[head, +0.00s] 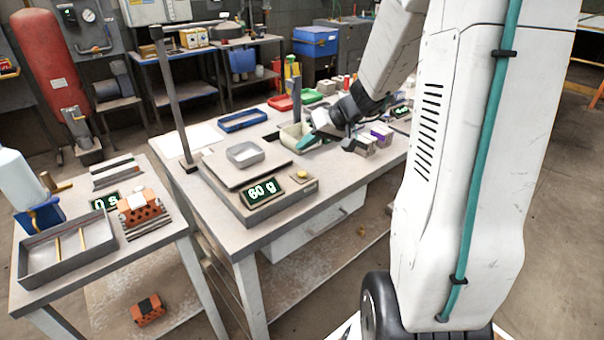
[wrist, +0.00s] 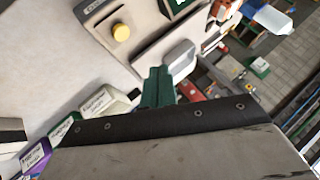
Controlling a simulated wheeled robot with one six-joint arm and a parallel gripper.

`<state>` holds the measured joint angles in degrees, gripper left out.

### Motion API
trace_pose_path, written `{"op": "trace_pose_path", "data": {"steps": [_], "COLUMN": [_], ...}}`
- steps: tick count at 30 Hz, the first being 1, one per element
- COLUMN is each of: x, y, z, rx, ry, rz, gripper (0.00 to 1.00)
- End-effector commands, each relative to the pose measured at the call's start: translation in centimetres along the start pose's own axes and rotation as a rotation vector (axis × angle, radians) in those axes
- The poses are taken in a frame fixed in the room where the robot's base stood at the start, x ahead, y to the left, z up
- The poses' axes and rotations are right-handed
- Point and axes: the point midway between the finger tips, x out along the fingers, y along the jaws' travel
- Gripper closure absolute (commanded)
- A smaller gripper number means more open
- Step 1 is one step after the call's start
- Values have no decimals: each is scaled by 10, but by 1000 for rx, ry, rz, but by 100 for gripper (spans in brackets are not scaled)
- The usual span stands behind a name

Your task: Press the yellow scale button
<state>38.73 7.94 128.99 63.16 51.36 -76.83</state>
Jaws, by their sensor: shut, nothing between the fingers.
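The scale (head: 245,215) stands on the workbench, its green display (head: 262,191) reading 60 g. The yellow button (head: 299,177) is on a small plate at the scale's right front corner. In the wrist view the yellow button (wrist: 121,32) shows at upper left, clear and uncovered. A small metal tray (head: 245,154) rests on the scale's pan. My gripper (head: 304,145) has green fingers, shut and empty, above the bench behind and to the right of the button, apart from it. In the wrist view the gripper (wrist: 158,85) is at centre.
A pale bin (head: 292,132) and labelled boxes (head: 383,134) stand on the bench near my gripper. A grey post (head: 176,95) rises left of the scale. A blue tray (head: 242,120) lies behind it. A side table at left holds an orange hollow brick (head: 142,209) and a timer display (head: 104,203).

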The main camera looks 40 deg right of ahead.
Motion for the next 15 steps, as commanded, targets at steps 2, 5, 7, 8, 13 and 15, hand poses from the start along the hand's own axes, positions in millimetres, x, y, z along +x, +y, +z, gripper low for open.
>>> {"op": "trace_pose_path", "data": {"steps": [2, 5, 7, 8, 13, 15], "x": [10, 19, 25, 28, 37, 39], "y": [6, 14, 18, 20, 27, 28], "z": [7, 14, 18, 20, 27, 28], "rx": [4, 4, 3, 3, 2, 2], "ry": [-2, -1, -2, -1, 0, 0], "rz": [-2, -1, -2, -2, 0, 0], "gripper": [100, 100, 100, 100, 100, 100]}}
